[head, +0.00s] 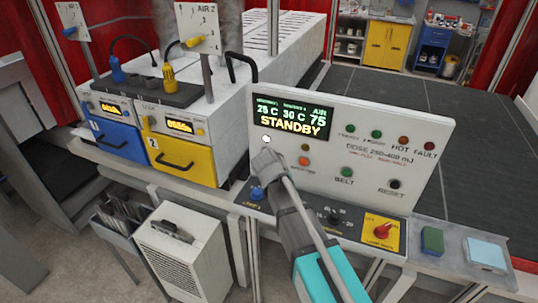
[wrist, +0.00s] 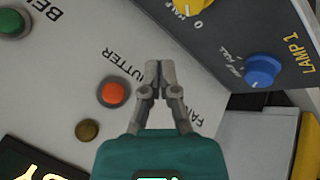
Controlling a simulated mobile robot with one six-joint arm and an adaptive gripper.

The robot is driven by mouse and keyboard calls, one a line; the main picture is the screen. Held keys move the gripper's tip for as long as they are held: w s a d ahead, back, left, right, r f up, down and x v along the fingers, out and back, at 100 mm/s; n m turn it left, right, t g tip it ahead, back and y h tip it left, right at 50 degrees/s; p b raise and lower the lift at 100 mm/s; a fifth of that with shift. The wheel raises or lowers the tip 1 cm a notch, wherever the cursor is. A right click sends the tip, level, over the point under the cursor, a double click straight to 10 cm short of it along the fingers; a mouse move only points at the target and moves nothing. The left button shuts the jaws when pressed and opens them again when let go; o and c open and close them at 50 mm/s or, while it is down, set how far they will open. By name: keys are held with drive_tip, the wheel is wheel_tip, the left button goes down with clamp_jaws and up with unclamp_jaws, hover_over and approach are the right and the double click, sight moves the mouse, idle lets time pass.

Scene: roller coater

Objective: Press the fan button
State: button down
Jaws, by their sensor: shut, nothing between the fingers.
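The white control panel (head: 330,185) carries the buttons and a STANDBY display. The FAN label (wrist: 195,112) shows partly in the wrist view, beside my gripper (wrist: 158,68). My gripper's fingers are shut and empty, in front of the panel. In the head view my gripper (head: 266,156) covers the panel's lower left, just below a bright white round light (head: 266,139). The fan button itself is hidden behind my gripper in both views. I cannot tell whether the fingertips touch it.
The orange shutter button (head: 304,160) is close by, and shows in the wrist view (wrist: 112,93). A green belt button (head: 347,172) lies farther right. Below is a dark shelf with a blue lamp knob (head: 257,193) and a red switch (head: 383,230).

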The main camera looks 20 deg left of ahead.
drive_tip(key=s+a+r+n+t, duration=0.1)
drive_tip(key=a+r+n+t, duration=0.1)
drive_tip(key=a, duration=1.1)
drive_tip(key=shift+s+y, duration=0.35)
drive_tip(key=shift+y, duration=0.05)
drive_tip(key=shift+w, duration=0.15)
drive_tip(key=w, duration=0.8)
drive_tip(key=shift+w+d, duration=0.25)
drive_tip(key=shift+d, duration=0.1)
drive_tip(key=shift+w+r, duration=0.1)
drive_tip(key=shift+w, duration=0.8)
idle(1.7)
drive_tip(key=shift+s, duration=0.85)
drive_tip(key=shift+s, duration=0.15)
idle(0.3)
drive_tip(key=shift+s+a, duration=0.2)
drive_tip(key=shift+s, duration=2.15)
